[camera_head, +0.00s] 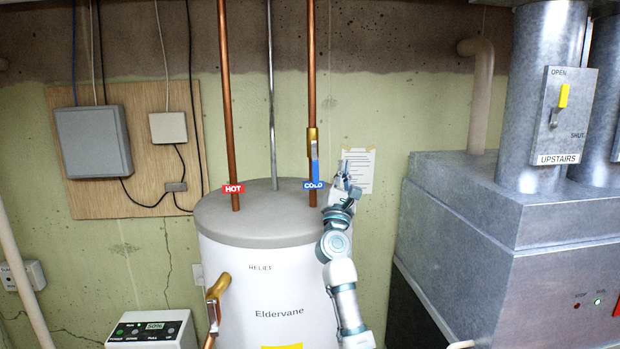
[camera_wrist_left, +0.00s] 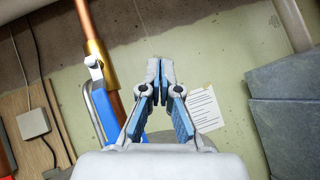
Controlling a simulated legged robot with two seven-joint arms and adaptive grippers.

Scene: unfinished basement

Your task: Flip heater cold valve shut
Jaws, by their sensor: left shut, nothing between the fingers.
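The cold valve (camera_head: 312,135) is a brass body on the right copper pipe above the heater (camera_head: 275,262). Its blue lever (camera_head: 315,164) hangs down along the pipe, just above the blue COLD tag (camera_head: 313,185). In the left wrist view the brass body (camera_wrist_left: 98,62) and the blue lever (camera_wrist_left: 106,118) are at the left. My left gripper (camera_head: 345,172) is just right of the lever and tag, apart from the lever. In the wrist view its fingers (camera_wrist_left: 160,78) are shut with nothing between them. My right gripper is not in view.
The HOT pipe (camera_head: 227,110) and a thin grey pipe (camera_head: 272,95) rise from the heater top to the left. A paper sheet (camera_head: 360,168) is on the wall behind my gripper. A grey metal furnace (camera_head: 480,215) stands at the right.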

